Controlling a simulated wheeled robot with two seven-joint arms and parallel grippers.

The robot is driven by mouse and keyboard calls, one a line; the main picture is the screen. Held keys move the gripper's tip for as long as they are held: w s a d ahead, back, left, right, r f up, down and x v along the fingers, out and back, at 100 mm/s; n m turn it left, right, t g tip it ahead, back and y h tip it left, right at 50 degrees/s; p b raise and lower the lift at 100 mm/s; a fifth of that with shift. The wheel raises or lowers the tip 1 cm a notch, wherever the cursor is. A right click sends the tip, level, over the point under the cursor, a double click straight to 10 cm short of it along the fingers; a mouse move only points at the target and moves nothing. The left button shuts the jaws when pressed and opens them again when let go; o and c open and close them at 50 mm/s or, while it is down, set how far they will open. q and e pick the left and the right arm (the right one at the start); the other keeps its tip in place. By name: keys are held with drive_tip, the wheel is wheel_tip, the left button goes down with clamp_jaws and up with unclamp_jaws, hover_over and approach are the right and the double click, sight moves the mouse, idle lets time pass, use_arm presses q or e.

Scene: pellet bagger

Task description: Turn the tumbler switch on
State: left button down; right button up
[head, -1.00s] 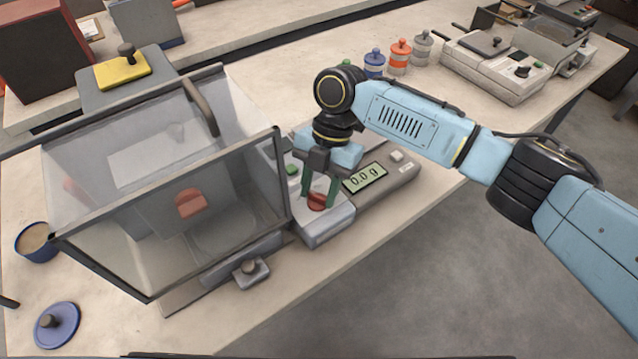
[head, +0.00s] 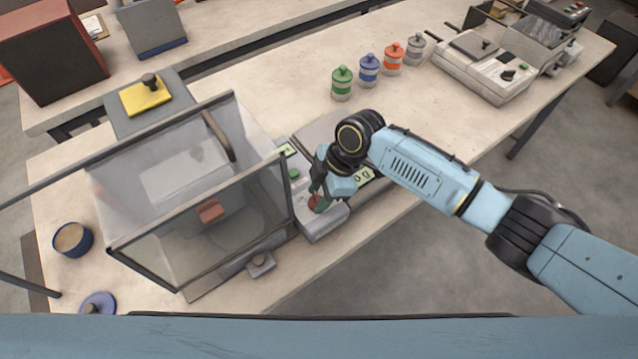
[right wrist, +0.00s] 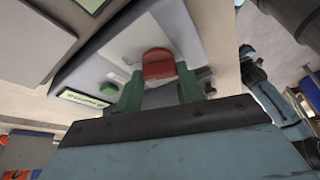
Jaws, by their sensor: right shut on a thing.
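The red tumbler switch (head: 313,202) stands on the front of a grey control box (head: 322,228), just right of the clear enclosure. In the right wrist view the red switch (right wrist: 158,63) sits between the two green fingertips. My right gripper (head: 319,197) is shut on it and leans over the box, with its wrist and arm reaching in from the right. Part of the switch is hidden behind the fingers. A green button (head: 294,173) is on the same box, behind the switch. My left gripper is not in view.
The clear enclosure (head: 190,230) with its dark frame stands close left of the box. A display (head: 363,175) is partly covered by my right arm. Several lidded jars, including a green one (head: 342,84), stand behind. The table's front edge is near.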

drive_tip(key=shift+m+t+p, duration=0.4)
drive_tip(key=shift+m+p, duration=0.4)
drive_tip(key=shift+m, duration=0.1)
drive_tip(key=o, duration=1)
drive_tip(key=v, duration=1.3)
drive_tip(key=shift+r, duration=0.2)
drive_tip(key=shift+d, duration=0.1)
